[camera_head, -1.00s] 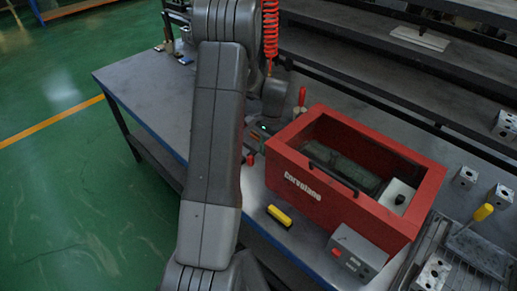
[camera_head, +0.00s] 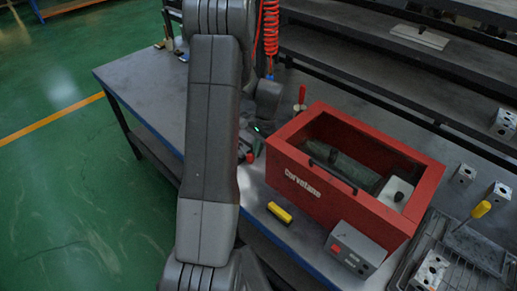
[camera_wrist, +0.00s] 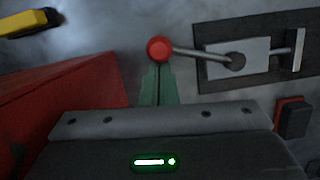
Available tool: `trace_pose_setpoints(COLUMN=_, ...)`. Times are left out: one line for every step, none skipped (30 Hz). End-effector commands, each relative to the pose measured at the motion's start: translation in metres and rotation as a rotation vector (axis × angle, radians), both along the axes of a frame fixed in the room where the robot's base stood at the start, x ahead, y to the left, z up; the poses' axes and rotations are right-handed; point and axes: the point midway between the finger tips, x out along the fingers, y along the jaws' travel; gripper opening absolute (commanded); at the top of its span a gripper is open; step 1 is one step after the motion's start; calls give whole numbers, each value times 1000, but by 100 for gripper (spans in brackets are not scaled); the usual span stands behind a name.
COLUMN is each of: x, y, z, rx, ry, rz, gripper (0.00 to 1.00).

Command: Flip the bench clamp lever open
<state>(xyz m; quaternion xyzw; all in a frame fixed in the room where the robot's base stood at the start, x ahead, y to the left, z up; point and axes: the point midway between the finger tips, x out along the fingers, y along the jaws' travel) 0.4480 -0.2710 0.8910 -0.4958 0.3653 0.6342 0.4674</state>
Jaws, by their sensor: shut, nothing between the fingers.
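The bench clamp lever shows in the wrist view as a metal rod with a red ball knob (camera_wrist: 159,49). The rod runs right to a dark pivot on a light plate (camera_wrist: 215,47), with an upright metal jaw (camera_wrist: 298,50) at the far right. My gripper (camera_wrist: 158,68) is shut and empty, its green fingers together. Their tips are right at the knob, which overlaps them in the picture; I cannot tell whether they touch. In the head view a small red knob (camera_head: 249,158) shows beside my arm, and my fingers are largely hidden there.
A red open-topped box (camera_head: 310,188) stands right of my gripper; its side (camera_wrist: 60,105) shows in the wrist view. A yellow-handled tool (camera_head: 279,212) and a grey box with a red button (camera_head: 355,250) are in front. The bench's left part (camera_head: 145,90) is clear.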

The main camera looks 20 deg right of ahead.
Motion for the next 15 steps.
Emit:
trace_pose_setpoints(x=0, y=1, z=0, rx=1, ry=0, rz=-6, gripper=0)
trace_pose_setpoints(x=0, y=1, z=0, rx=1, ry=0, rz=-10, gripper=0)
trace_pose_setpoints(x=-1, y=2, z=0, rx=1, ry=0, rz=-16, gripper=0)
trace_pose_setpoints(x=-1, y=3, z=0, rx=1, ry=1, rz=-22, gripper=0)
trace_pose_setpoints(x=-1, y=3, z=0, rx=1, ry=1, rz=-27, gripper=0)
trace_pose_setpoints(x=-1, y=4, z=0, rx=2, ry=1, rz=-34, gripper=0)
trace_pose_setpoints(x=-1, y=5, z=0, rx=2, ry=0, rz=-40, gripper=0)
trace_pose_setpoints(x=-2, y=5, z=-1, rx=2, ry=0, rz=-49, gripper=0)
trace_pose_setpoints(x=-2, y=7, z=-1, rx=3, ry=2, rz=-62, gripper=0)
trace_pose_setpoints(x=-3, y=8, z=-1, rx=3, ry=1, rz=-72, gripper=0)
trace_pose_setpoints(x=-3, y=9, z=-1, rx=3, ry=1, rz=-72, gripper=0)
trace_pose_setpoints(x=-3, y=11, z=-1, rx=2, ry=1, rz=-71, gripper=0)
trace_pose_setpoints(x=-3, y=13, z=-1, rx=2, ry=1, rz=-70, gripper=0)
trace_pose_setpoints(x=-4, y=14, z=-1, rx=2, ry=1, rz=-70, gripper=0)
trace_pose_setpoints(x=-4, y=17, z=-1, rx=1, ry=0, rz=-69, gripper=0)
